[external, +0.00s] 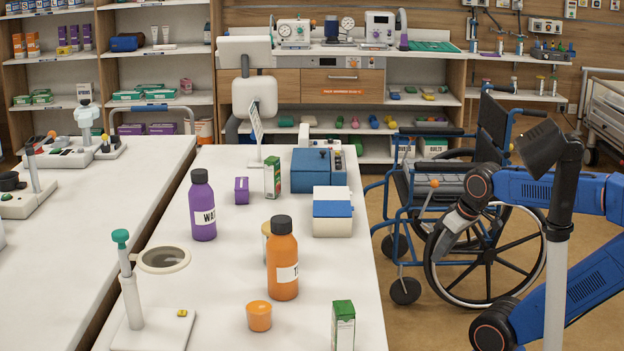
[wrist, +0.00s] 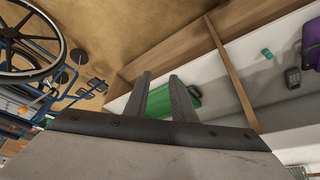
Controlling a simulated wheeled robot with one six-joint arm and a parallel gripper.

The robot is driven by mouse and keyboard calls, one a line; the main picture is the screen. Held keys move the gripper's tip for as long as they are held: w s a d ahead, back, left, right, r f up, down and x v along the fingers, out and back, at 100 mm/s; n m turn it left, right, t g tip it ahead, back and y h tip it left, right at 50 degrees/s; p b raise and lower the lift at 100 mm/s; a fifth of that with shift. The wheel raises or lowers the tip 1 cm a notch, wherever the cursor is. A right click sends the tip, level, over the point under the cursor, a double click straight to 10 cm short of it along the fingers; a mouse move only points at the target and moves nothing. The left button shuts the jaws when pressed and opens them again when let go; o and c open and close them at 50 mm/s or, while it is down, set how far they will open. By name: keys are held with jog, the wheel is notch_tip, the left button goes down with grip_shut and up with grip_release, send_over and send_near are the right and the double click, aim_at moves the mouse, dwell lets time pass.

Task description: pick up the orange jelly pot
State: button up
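The orange jelly pot (external: 259,316) is a small squat cup near the front of the white table in the external view. It stands upright, in front of a tall orange bottle (external: 283,262). My gripper (external: 440,252) is off the table's right side, well apart from the pot, in front of the wheelchair. In the wrist view my gripper (wrist: 160,82) shows two dark fingers with a gap between them, with nothing held. The pot does not show in the wrist view.
A green-and-white carton (external: 343,326) stands right of the pot. A white stand (external: 153,330) is to its left, and a purple bottle (external: 202,210) farther back. A blue wheelchair (external: 470,200) stands right of the table. Bare tabletop surrounds the pot.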

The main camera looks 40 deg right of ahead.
jog(key=shift+o, duration=0.3)
jog(key=o, duration=1)
